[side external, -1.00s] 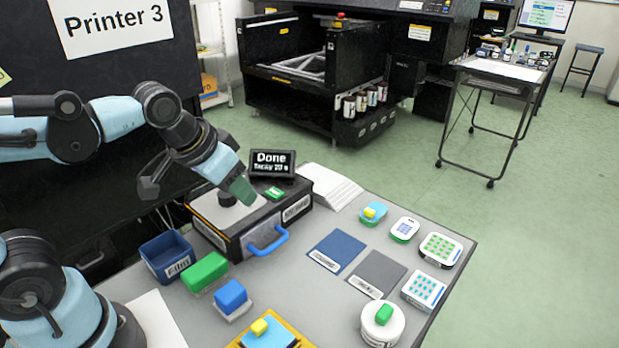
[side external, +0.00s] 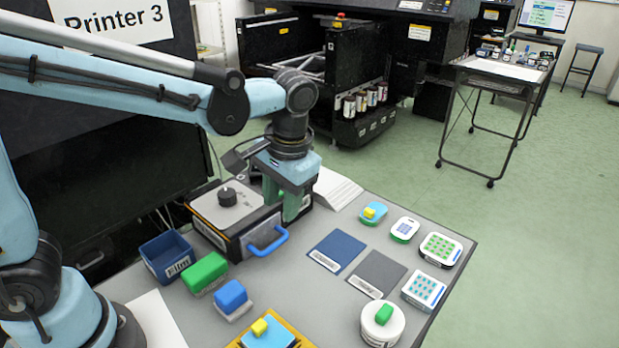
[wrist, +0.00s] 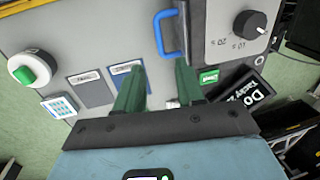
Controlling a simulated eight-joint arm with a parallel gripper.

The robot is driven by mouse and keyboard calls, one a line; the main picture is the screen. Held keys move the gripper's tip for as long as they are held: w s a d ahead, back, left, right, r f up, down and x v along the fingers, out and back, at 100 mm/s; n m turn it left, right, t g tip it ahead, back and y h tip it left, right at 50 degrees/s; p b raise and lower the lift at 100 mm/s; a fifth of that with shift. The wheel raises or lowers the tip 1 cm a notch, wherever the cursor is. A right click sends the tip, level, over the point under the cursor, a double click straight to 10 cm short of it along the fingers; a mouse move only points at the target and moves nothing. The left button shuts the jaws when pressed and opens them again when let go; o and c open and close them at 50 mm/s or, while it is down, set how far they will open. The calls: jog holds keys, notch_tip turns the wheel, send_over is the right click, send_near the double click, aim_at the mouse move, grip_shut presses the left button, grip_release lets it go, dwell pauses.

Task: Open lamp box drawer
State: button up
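The lamp box (side external: 215,224) is a black box with a light top and a dark knob, standing at the back left of the grey table. Its blue handle (side external: 268,242) sticks out from the front face, and the drawer looks closed. The handle also shows at the top of the wrist view (wrist: 158,32), with the box (wrist: 225,45) to its right. My gripper (side external: 290,212) points down at the right end of the box, behind the handle in the side view. In the wrist view its green fingers (wrist: 160,70) are apart with nothing between them. The handle lies beyond the fingertips.
A blue bin (side external: 168,256), a green block (side external: 205,270) and a blue block (side external: 231,294) stand left and in front of the box. Blue (side external: 338,250) and grey (side external: 377,272) mats lie to the right. The "Done" sign (wrist: 243,98) is close to my gripper.

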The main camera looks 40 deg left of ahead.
aim_at(277, 242)
jog(key=f, duration=0.3)
jog(key=a+f, duration=0.1)
jog(key=f, duration=0.5)
jog(key=shift+a+f, duration=0.25)
jog(key=shift+a, duration=0.1)
grip_shut()
